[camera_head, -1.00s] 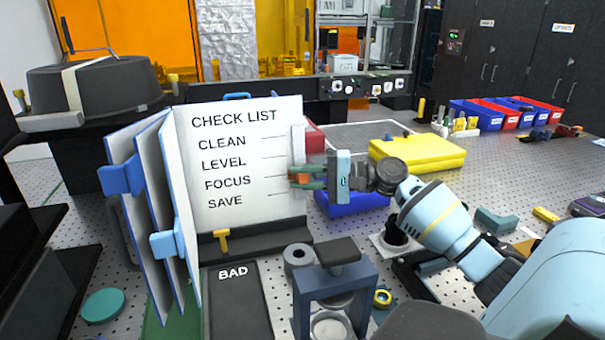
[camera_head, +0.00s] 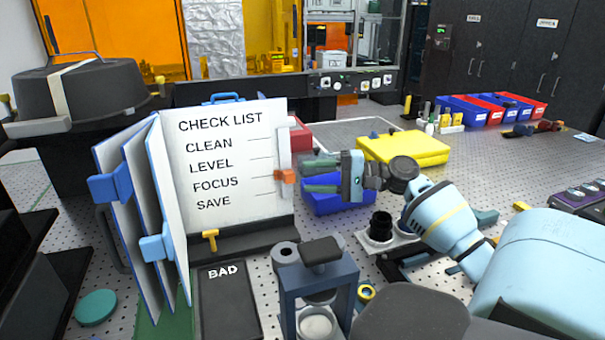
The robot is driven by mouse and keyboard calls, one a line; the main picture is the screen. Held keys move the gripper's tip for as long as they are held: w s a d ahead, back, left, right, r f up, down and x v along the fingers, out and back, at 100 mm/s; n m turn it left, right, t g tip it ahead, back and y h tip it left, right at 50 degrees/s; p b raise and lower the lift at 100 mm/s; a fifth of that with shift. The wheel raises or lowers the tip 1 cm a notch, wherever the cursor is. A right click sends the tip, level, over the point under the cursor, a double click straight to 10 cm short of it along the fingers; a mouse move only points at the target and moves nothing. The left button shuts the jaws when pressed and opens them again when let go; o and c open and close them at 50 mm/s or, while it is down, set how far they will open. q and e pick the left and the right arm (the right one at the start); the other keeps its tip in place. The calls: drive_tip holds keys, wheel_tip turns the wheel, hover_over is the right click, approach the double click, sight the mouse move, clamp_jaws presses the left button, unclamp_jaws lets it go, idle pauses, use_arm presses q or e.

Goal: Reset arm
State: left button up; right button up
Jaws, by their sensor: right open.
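My right gripper (camera_head: 322,174) is open and empty, with its green fingers pointing left. It is a little to the right of the orange slider tab (camera_head: 285,176) on the checklist board and apart from it. The tab sits on the pale vertical strip (camera_head: 284,148) at the right edge of the checklist page (camera_head: 222,155), near the FOCUS line. My right arm (camera_head: 445,220) reaches in from the right. My left gripper is not in view.
A blue bin (camera_head: 338,200) stands behind my right gripper, and a yellow case (camera_head: 404,148) is beyond it. A blue-grey frame fixture (camera_head: 318,285) and a black BAD tray (camera_head: 228,300) are in front. Perforated table (camera_head: 480,175) is open toward the back right.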

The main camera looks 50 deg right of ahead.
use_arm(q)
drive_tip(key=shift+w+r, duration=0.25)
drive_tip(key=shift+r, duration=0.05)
use_arm(e)
drive_tip(key=shift+v, duration=0.8)
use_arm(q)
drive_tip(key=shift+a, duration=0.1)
